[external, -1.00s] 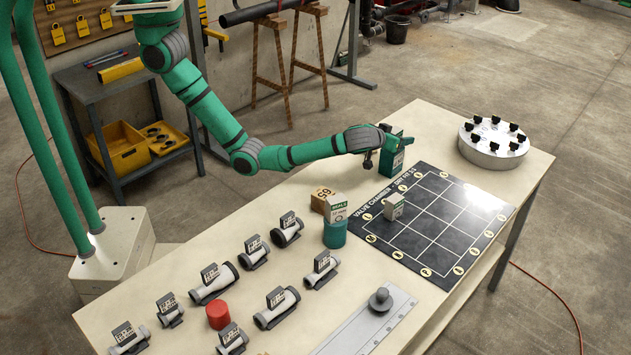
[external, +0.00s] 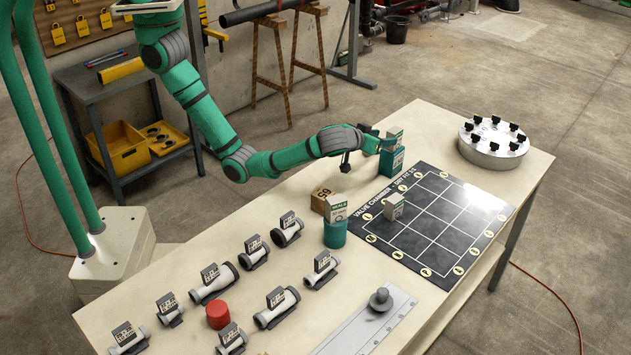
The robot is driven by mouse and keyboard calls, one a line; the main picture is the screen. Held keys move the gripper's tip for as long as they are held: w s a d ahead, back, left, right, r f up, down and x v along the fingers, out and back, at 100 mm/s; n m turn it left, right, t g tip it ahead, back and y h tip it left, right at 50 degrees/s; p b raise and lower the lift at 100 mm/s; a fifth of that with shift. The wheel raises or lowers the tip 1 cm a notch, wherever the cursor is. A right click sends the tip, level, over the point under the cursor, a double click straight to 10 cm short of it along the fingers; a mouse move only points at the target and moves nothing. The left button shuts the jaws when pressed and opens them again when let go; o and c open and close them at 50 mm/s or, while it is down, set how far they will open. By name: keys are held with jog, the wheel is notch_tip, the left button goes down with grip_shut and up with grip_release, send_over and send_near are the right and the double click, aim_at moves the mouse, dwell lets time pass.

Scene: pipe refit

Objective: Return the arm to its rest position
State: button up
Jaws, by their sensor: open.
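My green arm reaches from the left over the far side of the workbench (external: 290,215). The small size leaves unclear whether a fingertip touches the box. My gripper holds nothing that I can see. The arm is bent at the elbow and extended toward the bench.
A dark gridded board (external: 440,222) carries a grey labelled block (external: 394,207). A cardboard cube (external: 321,200) stands beside another teal container (external: 335,234). Labelled pipe pieces, a red cylinder (external: 218,315) and a grey rail (external: 350,335) lie nearer. A round disc (external: 493,143) stands at right.

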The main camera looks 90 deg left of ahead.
dwell(0.4)
